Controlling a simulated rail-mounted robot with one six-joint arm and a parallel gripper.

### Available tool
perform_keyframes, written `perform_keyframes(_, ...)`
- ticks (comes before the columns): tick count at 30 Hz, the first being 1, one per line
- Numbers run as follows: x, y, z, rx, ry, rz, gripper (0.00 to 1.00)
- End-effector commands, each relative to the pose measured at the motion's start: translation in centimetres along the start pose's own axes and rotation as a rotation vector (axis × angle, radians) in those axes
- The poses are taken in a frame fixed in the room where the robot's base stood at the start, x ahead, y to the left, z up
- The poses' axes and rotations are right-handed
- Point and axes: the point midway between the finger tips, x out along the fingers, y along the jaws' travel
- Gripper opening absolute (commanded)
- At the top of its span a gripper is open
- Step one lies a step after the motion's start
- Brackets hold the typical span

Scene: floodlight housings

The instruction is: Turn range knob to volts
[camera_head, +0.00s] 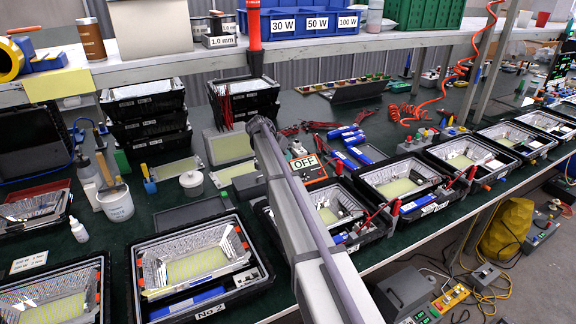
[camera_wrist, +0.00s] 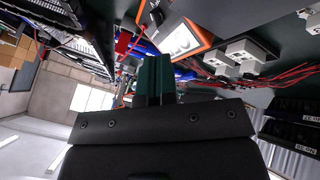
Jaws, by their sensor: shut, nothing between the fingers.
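An orange-edged device (camera_head: 314,182) with a white OFF label (camera_head: 304,162) stands on the bench, partly hidden behind my arm in the head view. An orange-edged device with a white panel also shows near the top of the wrist view (camera_wrist: 184,42). I cannot make out a range knob in either view. My gripper (camera_wrist: 154,62) has dark green fingers side by side, shut and empty, pointing toward the device area in the wrist view. Whether they touch anything cannot be told. The gripper's tips are hidden behind my arm in the head view.
Open housings in black trays, such as the No 2 tray (camera_head: 212,309), line the bench front. Red leads (camera_head: 222,104) hang by stacked black crates (camera_head: 245,90). A shelf with blue bins (camera_head: 300,27) runs above.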

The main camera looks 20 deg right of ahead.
Motion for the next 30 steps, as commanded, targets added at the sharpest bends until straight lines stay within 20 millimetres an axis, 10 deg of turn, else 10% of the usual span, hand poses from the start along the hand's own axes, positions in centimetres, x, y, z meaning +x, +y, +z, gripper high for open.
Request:
perform_keyframes(14,8.9,-0.3,0.4,0.0,-0.002,-0.001,0.0)
perform_keyframes(30,9.1,-0.3,0.3,-0.011,0.006,-0.005,0.0)
